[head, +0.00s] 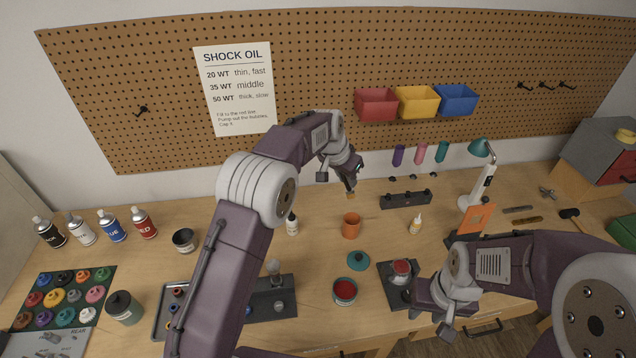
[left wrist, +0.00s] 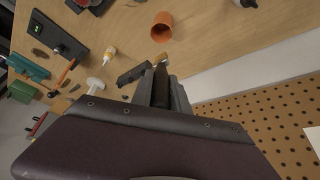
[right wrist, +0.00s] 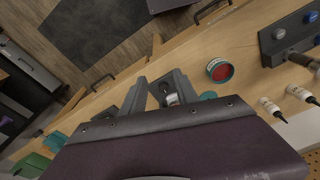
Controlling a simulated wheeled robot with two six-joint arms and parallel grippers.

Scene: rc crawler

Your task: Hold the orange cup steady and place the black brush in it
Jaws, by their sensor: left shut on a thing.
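The orange cup (head: 351,227) stands upright and empty-looking on the bench, and it also shows in the left wrist view (left wrist: 162,27). My left gripper (head: 347,180) is shut on the black brush, just behind and above the cup. The brush's dark handle (left wrist: 160,83) lies between the fingers, and its tan tip (left wrist: 160,59) points out past them, apart from the cup. My right gripper (head: 429,318) is low at the bench's front edge, away from the cup. In the right wrist view its fingers (right wrist: 160,88) stand apart with nothing held between them.
A white bottle (head: 292,224) stands left of the cup and a glue bottle (head: 415,224) right of it. A black rack (head: 405,200) lies behind. A teal lid (head: 361,261), a red-filled tin (head: 344,291) and a dark stand (head: 387,280) are in front.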

